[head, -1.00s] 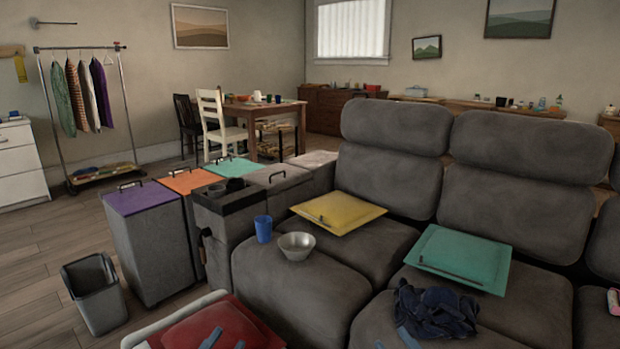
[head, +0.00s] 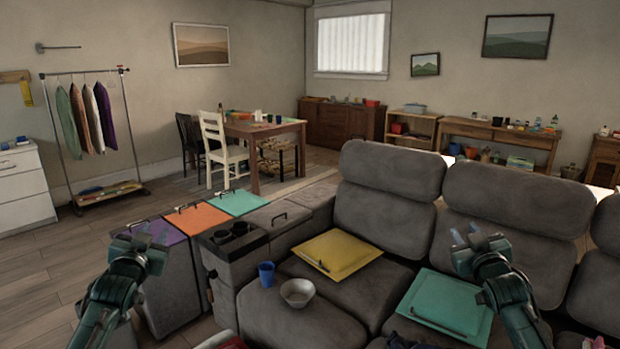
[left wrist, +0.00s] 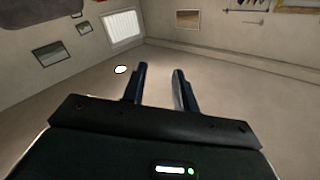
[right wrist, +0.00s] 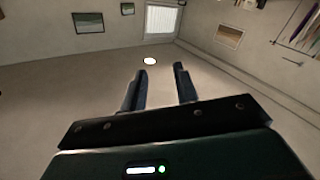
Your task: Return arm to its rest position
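My left gripper (head: 150,236) is raised at the left of the head view, in front of the purple-lidded bin. Its fingers point up and stand apart with nothing between them, as the left wrist view (left wrist: 159,85) shows. My right gripper (head: 472,236) is raised at the right, in front of the grey sofa back. Its two fingers are apart and empty in the right wrist view (right wrist: 160,88). Both arms are bent upward in nearly matching poses. Neither gripper appears to touch anything.
The grey sofa (head: 390,185) holds a yellow lid (head: 335,252), a teal lid (head: 446,300), a blue cup (head: 266,273) and a bowl (head: 297,292). Bins with purple, orange (head: 197,218) and teal lids stand left. A clothes rack (head: 100,130) and wooden table (head: 262,128) are behind.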

